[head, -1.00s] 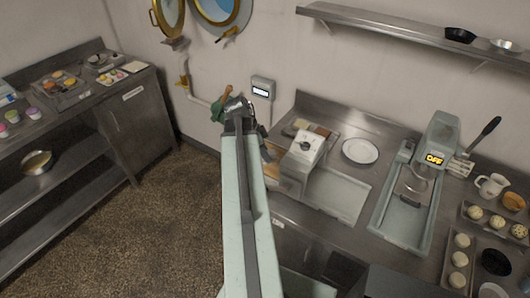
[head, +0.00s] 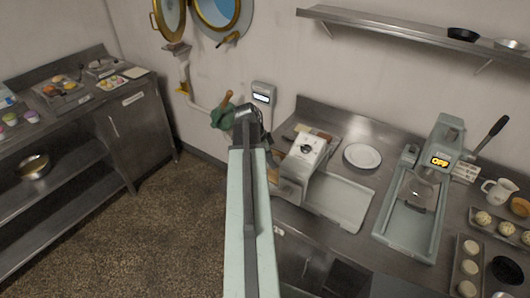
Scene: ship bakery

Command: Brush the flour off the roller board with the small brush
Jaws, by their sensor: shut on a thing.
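My gripper (head: 223,117) is at the far end of my raised arm, near the wall and left of the counter. It is partly hidden behind the arm's end. A brown wooden handle (head: 228,97), which looks like the small brush's, sticks up from it; no bristles can be made out. The roller machine (head: 303,150), a pale box with a dark dial, stands on the steel counter right of my gripper. Its pale flat board (head: 342,203) extends to the right, well apart from the gripper. Flour on the board cannot be made out.
A white plate (head: 362,156) lies behind the board. A wall box (head: 262,93) and pipe are near my gripper. A steel bench (head: 140,125) is at left, with open floor between.

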